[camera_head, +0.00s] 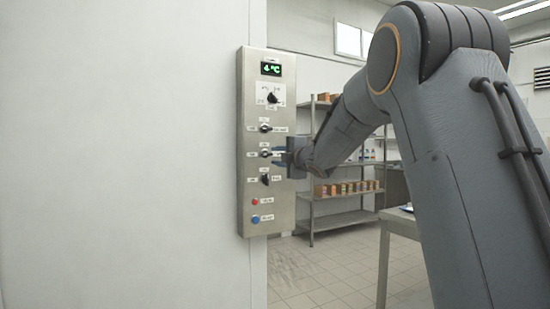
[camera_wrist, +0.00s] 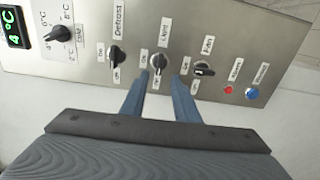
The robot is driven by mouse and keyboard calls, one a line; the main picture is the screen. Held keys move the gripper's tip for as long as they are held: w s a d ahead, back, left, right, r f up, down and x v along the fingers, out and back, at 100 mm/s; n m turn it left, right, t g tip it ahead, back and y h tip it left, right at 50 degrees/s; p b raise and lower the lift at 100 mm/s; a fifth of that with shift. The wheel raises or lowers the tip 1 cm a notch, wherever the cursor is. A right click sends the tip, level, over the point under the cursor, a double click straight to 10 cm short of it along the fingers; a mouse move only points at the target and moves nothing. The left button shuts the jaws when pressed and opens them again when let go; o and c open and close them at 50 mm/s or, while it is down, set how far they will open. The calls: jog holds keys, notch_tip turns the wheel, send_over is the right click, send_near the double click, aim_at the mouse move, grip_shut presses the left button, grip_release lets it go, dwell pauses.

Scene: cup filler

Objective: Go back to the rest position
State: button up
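My gripper (camera_wrist: 160,80) is at the steel control panel (camera_head: 253,100). In the wrist view its two blue fingers are spread apart with a clear gap between them. Their tips are on either side of the black Light knob (camera_wrist: 159,63), and neither finger appears to touch it. How far the tips are from the panel face is hard to tell. In the head view my gripper (camera_head: 283,155) shows side-on at the panel's right half, at the height of the third knob. The arm reaches to it from the right.
The panel also carries a Defrost knob (camera_wrist: 117,57), a Fan knob (camera_wrist: 204,70), a temperature dial (camera_wrist: 59,33), a red button (camera_wrist: 228,88) and a blue button (camera_wrist: 252,93). Its display (camera_head: 271,69) reads 4 °C. A shelf rack (camera_head: 345,195) and a metal table (camera_head: 398,217) stand behind.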

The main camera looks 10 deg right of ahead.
dwell(0.3)
jog(key=s+d+f+m+g+h+p, duration=0.2)
jog(key=s+f+m+g+h+p, duration=0.5)
jog(key=s+f+m, duration=0.95)
jog(key=s+a+f+m+g+p, duration=0.1)
jog(key=s+f+g, duration=0.2)
jog(key=s, duration=0.9)
jog(key=s+a+f+m+g+y+p, duration=0.1)
jog(key=s+f+g, duration=0.3)
jog(key=s, duration=0.9)
jog(key=s+a+f+m+g+y+p, duration=0.1)
jog(key=s+a+f+m+g+p, duration=0.1)
jog(key=s+f, duration=0.5)
jog(key=s+g, duration=0.1)
jog(key=s, duration=0.5)
jog(key=shift+a+m, duration=0.3)
jog(key=shift+m, duration=0.05)
